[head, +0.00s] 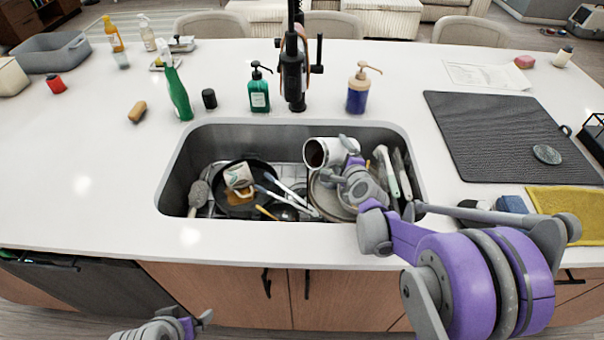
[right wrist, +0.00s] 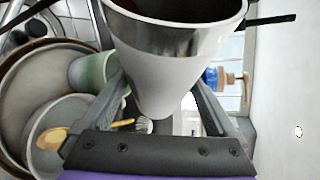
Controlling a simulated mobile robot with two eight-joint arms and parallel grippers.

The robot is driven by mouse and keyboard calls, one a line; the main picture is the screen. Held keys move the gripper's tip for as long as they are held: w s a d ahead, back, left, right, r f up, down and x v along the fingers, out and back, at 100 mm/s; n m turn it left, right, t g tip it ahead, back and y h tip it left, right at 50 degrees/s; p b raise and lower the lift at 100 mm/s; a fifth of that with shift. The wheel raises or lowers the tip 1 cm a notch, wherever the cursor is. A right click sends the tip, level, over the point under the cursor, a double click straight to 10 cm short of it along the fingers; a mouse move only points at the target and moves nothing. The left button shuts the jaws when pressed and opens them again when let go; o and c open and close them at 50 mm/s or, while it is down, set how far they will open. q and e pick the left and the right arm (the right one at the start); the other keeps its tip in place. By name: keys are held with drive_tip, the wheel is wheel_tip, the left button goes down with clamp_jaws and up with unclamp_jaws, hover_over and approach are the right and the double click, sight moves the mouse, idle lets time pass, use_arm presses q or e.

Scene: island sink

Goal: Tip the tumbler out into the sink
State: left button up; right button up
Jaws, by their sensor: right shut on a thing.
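The white tumbler (head: 335,152) with a metal rim is over the right part of the sink (head: 285,127). It lies tilted on its side, its dark open mouth facing left in the head view. My right gripper (head: 352,160) is shut on it. In the right wrist view the tumbler (right wrist: 165,65) sits between the two fingers of the gripper (right wrist: 165,105). I cannot see any liquid leaving it. My left gripper (head: 203,319) is low in front of the counter, away from the sink; its jaw opening is unclear.
The sink holds a dark pan (head: 232,207), a white printed cup (head: 238,176), plates and several utensils. A black faucet (head: 294,75) stands behind, between a green soap bottle (head: 259,93) and a blue pump bottle (head: 358,92). A dark drying mat (head: 500,130) lies right.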

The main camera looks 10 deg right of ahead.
sight(337, 151)
use_arm(q)
drive_tip(key=shift+w+r+p, duration=0.2)
drive_tip(key=shift+r+p, duration=0.45)
drive_tip(key=shift+r, duration=0.1)
use_arm(e)
drive_tip(key=shift+r+n, duration=0.4)
drive_tip(key=shift+r, duration=0.1)
use_arm(q)
drive_tip(key=shift+w+r+p, duration=0.2)
drive_tip(key=shift+r+p, duration=0.35)
drive_tip(key=shift+r, duration=0.2)
use_arm(e)
drive_tip(key=shift+s+a+r+n+t+h, duration=0.25)
drive_tip(key=shift+a+r+n+t+h, duration=0.25)
drive_tip(key=shift+a+r+n+t, duration=0.2)
idle(1.4)
use_arm(q)
drive_tip(key=shift+w+r+p, duration=0.35)
drive_tip(key=shift+r+p, duration=0.3)
drive_tip(key=shift+r, duration=0.25)
drive_tip(key=shift+w+r+p, duration=0.3)
drive_tip(key=shift+r+p, duration=0.35)
drive_tip(key=shift+r, duration=0.25)
use_arm(e)
drive_tip(key=shift+a+r+n, duration=0.15)
drive_tip(key=shift+r+n, duration=0.25)
drive_tip(key=shift+r, duration=0.2)
